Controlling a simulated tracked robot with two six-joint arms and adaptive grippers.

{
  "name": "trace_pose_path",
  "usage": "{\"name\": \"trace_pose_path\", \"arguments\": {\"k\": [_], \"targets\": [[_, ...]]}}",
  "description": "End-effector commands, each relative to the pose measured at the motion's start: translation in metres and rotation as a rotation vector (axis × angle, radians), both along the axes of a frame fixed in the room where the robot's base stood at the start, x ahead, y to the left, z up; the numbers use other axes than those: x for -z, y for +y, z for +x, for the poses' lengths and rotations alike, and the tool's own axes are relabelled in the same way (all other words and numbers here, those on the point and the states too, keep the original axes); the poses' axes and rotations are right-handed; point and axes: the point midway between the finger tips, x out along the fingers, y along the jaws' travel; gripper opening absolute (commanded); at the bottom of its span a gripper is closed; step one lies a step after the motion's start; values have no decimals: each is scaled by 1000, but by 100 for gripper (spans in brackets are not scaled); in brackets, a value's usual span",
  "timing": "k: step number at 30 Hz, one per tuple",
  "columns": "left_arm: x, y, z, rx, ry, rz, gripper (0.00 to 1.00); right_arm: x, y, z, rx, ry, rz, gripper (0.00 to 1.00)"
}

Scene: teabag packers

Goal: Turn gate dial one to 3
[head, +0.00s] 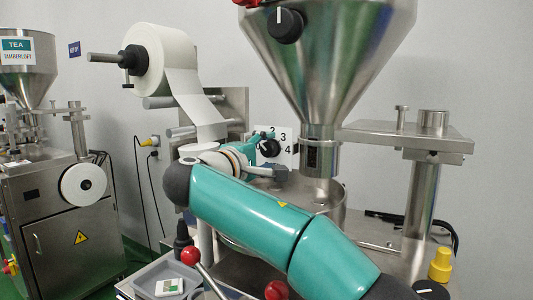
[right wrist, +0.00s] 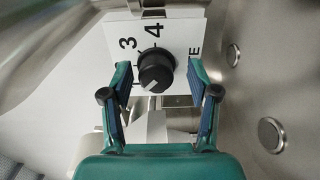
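The gate dial is a black round knob (head: 270,147) on a white numbered plate (head: 288,157), left of the hopper's outlet. In the right wrist view the knob (right wrist: 156,70) shows a white pointer mark toward the lower left. The 4 is above the knob and the 3 at upper left; the other numbers on that side are hidden behind a finger, so I cannot tell which number it points to. My right gripper (right wrist: 159,76) is open, with one finger on each side of the knob and a gap on both sides. My left gripper is not in view.
The steel hopper (head: 335,60) with another black knob (head: 285,25) stands above right. A paper roll (head: 160,60) hangs at left. A grey tray (head: 160,280), red ball-ended levers (head: 191,255) and a yellow part (head: 440,264) are lower down.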

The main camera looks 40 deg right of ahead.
Motion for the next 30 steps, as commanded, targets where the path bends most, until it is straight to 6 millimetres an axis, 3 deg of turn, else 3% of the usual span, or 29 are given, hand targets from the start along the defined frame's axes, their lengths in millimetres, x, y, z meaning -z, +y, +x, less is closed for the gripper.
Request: {"name": "trace_pose_path", "arguments": {"k": [5, 10, 24, 30], "targets": [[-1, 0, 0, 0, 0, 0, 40, -2, 0, -1, 0, -2, -1, 60], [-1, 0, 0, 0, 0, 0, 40, -2, 14, -4, -3, -3, -1, 60], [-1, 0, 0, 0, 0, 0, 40, 0, 97, -27, -4, -1, -2, 60], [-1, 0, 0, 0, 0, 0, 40, 0, 113, -32, -1, 0, 0, 60]]}}
